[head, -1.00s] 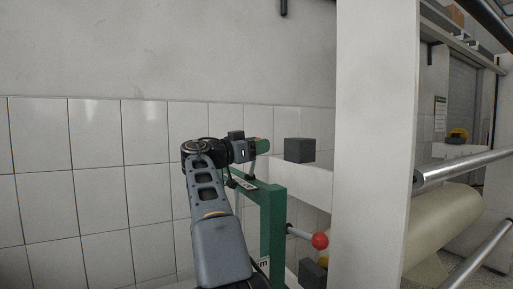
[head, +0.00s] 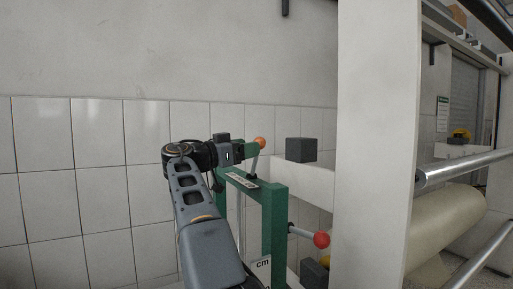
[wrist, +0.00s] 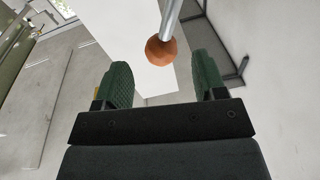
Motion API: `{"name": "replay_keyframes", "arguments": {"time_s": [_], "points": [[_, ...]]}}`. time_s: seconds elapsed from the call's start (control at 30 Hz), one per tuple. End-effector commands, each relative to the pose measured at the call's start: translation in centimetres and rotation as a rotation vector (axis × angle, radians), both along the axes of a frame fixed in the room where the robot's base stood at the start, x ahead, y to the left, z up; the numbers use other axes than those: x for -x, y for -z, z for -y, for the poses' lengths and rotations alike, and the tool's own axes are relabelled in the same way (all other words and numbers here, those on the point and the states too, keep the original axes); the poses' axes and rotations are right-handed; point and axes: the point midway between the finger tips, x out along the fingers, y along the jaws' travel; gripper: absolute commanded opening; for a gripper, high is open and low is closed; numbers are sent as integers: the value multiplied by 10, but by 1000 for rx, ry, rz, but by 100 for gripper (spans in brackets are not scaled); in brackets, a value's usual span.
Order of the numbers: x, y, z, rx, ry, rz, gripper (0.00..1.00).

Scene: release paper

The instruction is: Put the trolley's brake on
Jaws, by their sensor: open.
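A green frame (head: 274,222), which I take to be the trolley, stands in front of me in the head view. A metal lever with an orange ball knob (head: 260,143) rises from its top, leaning slightly right. A second rod with a red ball knob (head: 321,240) sticks out from its right side. I cannot tell from the pictures which of them works the brake. My gripper (head: 247,149) is just left of the orange knob. In the wrist view its green fingers (wrist: 162,74) are open and empty, with the orange knob (wrist: 161,51) just beyond the gap between them.
A dark grey block (head: 301,150) sits on a white beam (head: 303,182) behind the frame. A white post (head: 377,150) rises on the right, with metal rollers (head: 465,166) and a paper roll (head: 447,228) beyond it. A tiled wall (head: 97,190) is behind and left.

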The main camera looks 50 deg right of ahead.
Motion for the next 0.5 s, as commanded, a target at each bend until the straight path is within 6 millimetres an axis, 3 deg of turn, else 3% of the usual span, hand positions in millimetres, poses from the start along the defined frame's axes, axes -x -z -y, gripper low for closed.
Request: {"name": "replay_keyframes", "arguments": {"time_s": [0.2, 0.5], "points": [[-13, 5, -44, 0, -4, 0, 64], [-24, 10, -80, 0, 0, 0, 64]]}}
